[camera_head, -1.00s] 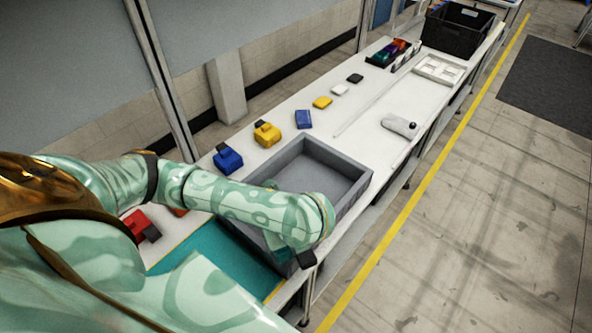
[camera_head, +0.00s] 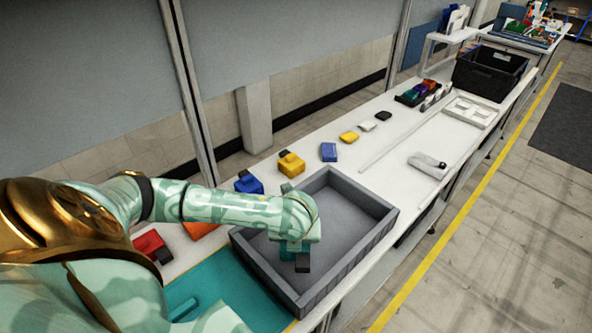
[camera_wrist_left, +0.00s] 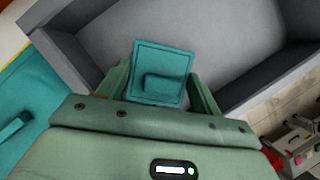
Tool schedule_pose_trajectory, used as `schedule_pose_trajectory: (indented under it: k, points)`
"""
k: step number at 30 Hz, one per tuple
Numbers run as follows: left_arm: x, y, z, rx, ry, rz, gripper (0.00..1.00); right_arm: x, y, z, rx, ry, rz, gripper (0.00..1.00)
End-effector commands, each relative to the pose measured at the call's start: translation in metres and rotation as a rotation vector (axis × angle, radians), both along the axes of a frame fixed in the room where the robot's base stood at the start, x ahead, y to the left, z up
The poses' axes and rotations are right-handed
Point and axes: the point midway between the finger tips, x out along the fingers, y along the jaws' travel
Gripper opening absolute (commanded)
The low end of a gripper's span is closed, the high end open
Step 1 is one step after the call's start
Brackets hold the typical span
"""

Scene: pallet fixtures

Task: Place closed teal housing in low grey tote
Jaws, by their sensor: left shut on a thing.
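The low grey tote (camera_head: 352,262) stands on the white bench, open at the top, its visible floor bare. My left gripper (camera_head: 296,258) reaches over the tote's near end in the head view, mostly hidden by its own wrist. In the left wrist view the left gripper (camera_wrist_left: 162,88) is shut on the teal housing (camera_wrist_left: 160,60), a squarish block with a raised middle. The housing appears above the tote's grey floor (camera_wrist_left: 225,40); whether it touches the floor I cannot tell. My right gripper is not in view.
A teal mat (camera_head: 232,290) with a small teal piece (camera_head: 185,308) lies at the near side. Red (camera_head: 150,243), blue (camera_head: 248,183) and yellow (camera_head: 291,164) blocks line the back edge. A black crate (camera_head: 490,72) stands far off.

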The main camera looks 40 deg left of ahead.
Motion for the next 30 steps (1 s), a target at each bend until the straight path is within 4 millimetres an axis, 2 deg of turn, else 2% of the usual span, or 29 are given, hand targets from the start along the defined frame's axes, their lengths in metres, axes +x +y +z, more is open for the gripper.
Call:
schedule_pose_trajectory:
  k: [5, 10, 16, 17, 18, 19, 26, 30]
  points:
    - [0.008, 0.008, -0.014, 0.002, -0.001, 0.001, 0.37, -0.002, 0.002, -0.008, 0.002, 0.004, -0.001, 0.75]
    - [0.007, 0.007, -0.042, 0.002, 0.002, -0.001, 0.37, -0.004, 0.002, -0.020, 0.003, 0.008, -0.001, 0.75]
    - [0.006, 0.007, -0.041, 0.001, 0.001, -0.001, 0.38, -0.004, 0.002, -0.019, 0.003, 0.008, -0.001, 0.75]
    - [0.006, 0.007, -0.041, 0.001, 0.001, -0.001, 0.73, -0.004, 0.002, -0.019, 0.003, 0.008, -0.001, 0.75]
    - [0.006, 0.006, -0.041, 0.001, 0.001, -0.001, 0.84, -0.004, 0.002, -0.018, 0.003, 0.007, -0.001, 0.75]
    - [0.006, 0.006, -0.041, 0.001, 0.001, -0.001, 0.87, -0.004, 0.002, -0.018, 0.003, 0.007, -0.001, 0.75]
    - [0.006, 0.006, -0.041, 0.002, 0.000, -0.001, 0.87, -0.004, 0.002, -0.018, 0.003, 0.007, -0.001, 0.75]
    - [0.004, 0.004, -0.031, 0.001, -0.001, -0.003, 0.87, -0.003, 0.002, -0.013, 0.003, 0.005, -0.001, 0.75]
